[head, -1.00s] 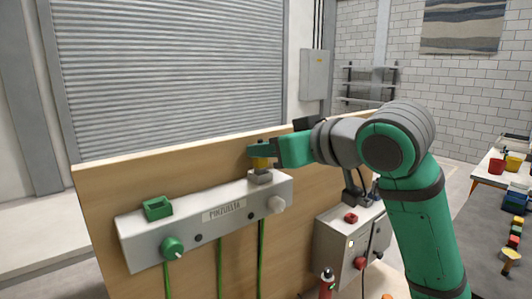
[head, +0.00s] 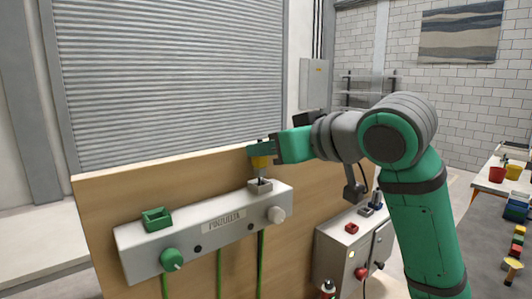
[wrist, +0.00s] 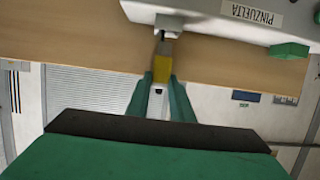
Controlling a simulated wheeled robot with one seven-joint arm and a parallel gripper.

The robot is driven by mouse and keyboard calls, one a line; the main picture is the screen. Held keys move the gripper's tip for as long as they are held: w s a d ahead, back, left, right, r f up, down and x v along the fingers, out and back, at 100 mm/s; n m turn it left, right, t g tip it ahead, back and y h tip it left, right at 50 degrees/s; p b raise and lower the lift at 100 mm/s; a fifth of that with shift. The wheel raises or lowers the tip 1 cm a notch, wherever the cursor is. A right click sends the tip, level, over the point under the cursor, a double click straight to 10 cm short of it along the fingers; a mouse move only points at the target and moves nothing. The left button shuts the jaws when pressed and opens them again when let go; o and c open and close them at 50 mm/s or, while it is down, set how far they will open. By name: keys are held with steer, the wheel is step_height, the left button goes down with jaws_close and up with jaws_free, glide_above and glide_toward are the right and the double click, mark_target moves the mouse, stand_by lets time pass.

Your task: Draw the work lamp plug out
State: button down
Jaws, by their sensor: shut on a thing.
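The yellow work lamp plug (head: 261,162) stands upright above the grey socket (head: 260,187) at the right end of the grey outlet bar (head: 140,243). My gripper (head: 262,150) is shut on the plug's upper part. A narrow dark piece shows between the plug's yellow body and the socket; I cannot tell if its tip is clear of the socket. In the wrist view the plug (wrist: 161,66) sits between my green fingers (wrist: 161,88), pointing at the bar.
The bar is on a wooden panel (head: 100,195) with green cables hanging below. A grey box (head: 340,250) stands right of the panel.

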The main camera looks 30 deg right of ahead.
steer(key=shift+r, duration=0.15)
steer(key=shift+r, duration=0.7)
steer(key=shift+w, duration=0.1)
steer(key=shift+w+a+f, duration=0.1)
steer(key=shift+w+a, duration=0.15)
steer(key=shift+w, duration=1.05)
steer(key=shift+w+a+r, duration=0.1)
steer(key=shift+w+a, duration=0.1)
steer(key=shift+w, duration=1.05)
steer(key=shift+w+a+f, duration=0.1)
steer(key=shift+w+a, duration=0.15)
steer(key=shift+w, duration=1.15)
